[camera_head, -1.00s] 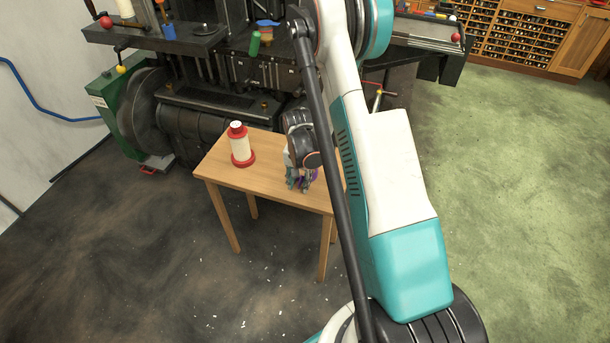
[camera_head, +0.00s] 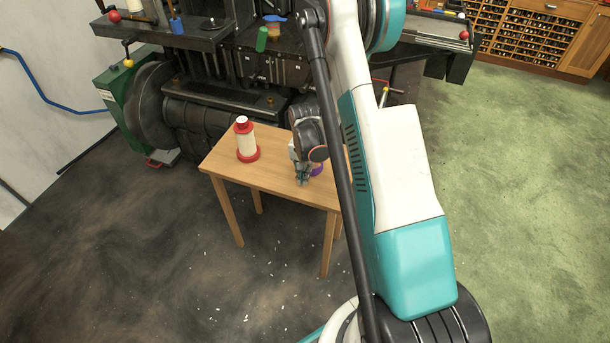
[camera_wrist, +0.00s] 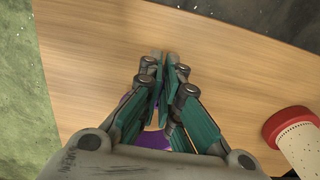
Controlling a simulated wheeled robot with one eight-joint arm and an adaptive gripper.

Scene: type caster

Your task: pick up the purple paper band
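The purple paper band (camera_wrist: 150,140) shows in the wrist view below and between my gripper's finger links, with part of its ring hidden by them. In the head view, the band (camera_head: 317,170) is a small purple patch on the wooden table, just right of my fingers. My gripper (camera_wrist: 167,62) points down over the table with its fingertips close together, leaving a thin gap. It also shows in the head view (camera_head: 302,180). I see no band at the fingertips, though the fingers hide where they meet the band.
A red-and-cream spool (camera_head: 247,142) stands on the left of the wooden table (camera_head: 275,180); its red flange (camera_wrist: 288,125) shows at right in the wrist view. A dark machine (camera_head: 225,90) stands behind the table. The table's front is clear.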

